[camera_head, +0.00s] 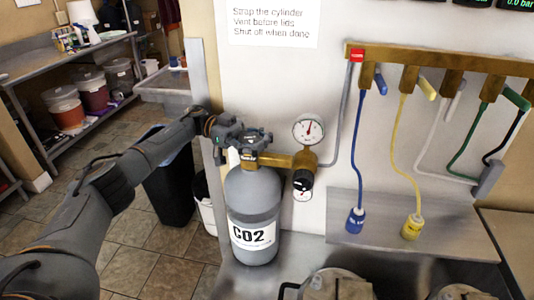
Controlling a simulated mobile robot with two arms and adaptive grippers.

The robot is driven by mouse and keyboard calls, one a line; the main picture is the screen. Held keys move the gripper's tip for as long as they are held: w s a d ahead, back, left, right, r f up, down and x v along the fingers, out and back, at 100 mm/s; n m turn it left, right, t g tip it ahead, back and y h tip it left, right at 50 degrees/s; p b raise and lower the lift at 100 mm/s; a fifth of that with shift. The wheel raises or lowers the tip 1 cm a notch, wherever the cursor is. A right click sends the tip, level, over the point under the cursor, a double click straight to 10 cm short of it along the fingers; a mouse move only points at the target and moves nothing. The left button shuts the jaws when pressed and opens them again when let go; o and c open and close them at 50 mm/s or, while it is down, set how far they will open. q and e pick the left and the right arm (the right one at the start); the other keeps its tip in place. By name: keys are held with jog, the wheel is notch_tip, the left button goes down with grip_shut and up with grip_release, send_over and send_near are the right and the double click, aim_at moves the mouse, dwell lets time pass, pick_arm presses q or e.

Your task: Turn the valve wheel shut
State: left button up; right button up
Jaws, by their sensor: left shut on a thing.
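A grey CO2 cylinder (254,196) stands upright against the white wall panel, with a brass valve and regulator (285,159) at its top. My left arm reaches in from the left, and my left gripper (243,142) is at the cylinder's top, shut on the valve wheel there. The wheel is mostly hidden by the gripper's fingers, so I cannot tell how far it is turned. My right gripper is not in view.
A brass manifold (430,60) with several coloured valve handles and hoses runs along the wall to the right. Metal lids (337,285) show at the bottom edge. A dark bin (170,190) stands left of the cylinder, with shelves holding buckets (66,108) farther back.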

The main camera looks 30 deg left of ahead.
pick_arm(q)
jog(key=shift+a+r+g, duration=0.15)
jog(key=shift+a+g, duration=0.05)
jog(key=shift+g, duration=0.2)
jog(key=o, duration=1.3)
jog(key=shift+a, duration=0.2)
jog(key=shift+d+m, duration=0.2)
jog(key=shift+m, duration=0.1)
notch_tip(320, 180, up, 10)
jog(key=shift+o, duration=0.2)
